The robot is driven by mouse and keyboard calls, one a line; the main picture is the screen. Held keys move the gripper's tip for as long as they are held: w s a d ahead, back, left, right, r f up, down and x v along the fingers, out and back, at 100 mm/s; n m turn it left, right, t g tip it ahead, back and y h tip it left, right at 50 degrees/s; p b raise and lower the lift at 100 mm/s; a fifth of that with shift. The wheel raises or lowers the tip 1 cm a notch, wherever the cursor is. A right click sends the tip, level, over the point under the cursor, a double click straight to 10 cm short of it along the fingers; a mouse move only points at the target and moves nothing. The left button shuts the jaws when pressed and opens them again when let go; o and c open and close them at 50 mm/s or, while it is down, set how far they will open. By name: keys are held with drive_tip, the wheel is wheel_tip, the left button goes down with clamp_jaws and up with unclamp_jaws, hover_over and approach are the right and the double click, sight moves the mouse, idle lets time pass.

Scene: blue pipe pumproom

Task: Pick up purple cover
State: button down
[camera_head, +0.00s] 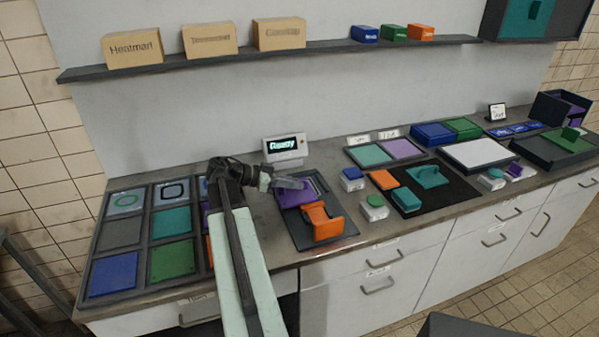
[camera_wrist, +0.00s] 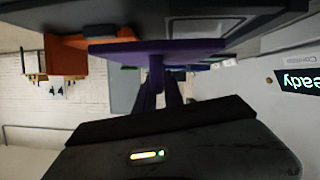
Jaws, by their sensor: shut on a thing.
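The purple cover (camera_head: 290,197) is a flat plate at the back of a dark tray (camera_head: 335,240) on the counter. In the wrist view, which looks upside down, the purple cover (camera_wrist: 190,46) shows edge-on with a short stem-like handle. My gripper (camera_head: 292,184) is over the cover. Its two dark fingers (camera_wrist: 158,88) are shut on the handle from both sides. The cover lies close to the tray; I cannot tell whether they touch. My gripper hides part of the cover in the head view.
An orange block (camera_head: 322,222) stands on the tray just in front of the cover. A display reading "Ready" (camera_head: 285,146) stands behind. A grid of coloured panels (camera_head: 172,220) lies left. Small button boxes (camera_head: 374,207) and a black mat (camera_head: 450,185) lie right. A shelf (camera_head: 280,57) runs above.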

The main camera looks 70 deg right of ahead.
drive_tip(key=a, duration=0.8)
drive_tip(key=shift+s+a+r, duration=0.1)
drive_tip(key=shift+s+r, duration=0.15)
drive_tip(key=shift+r, duration=0.15)
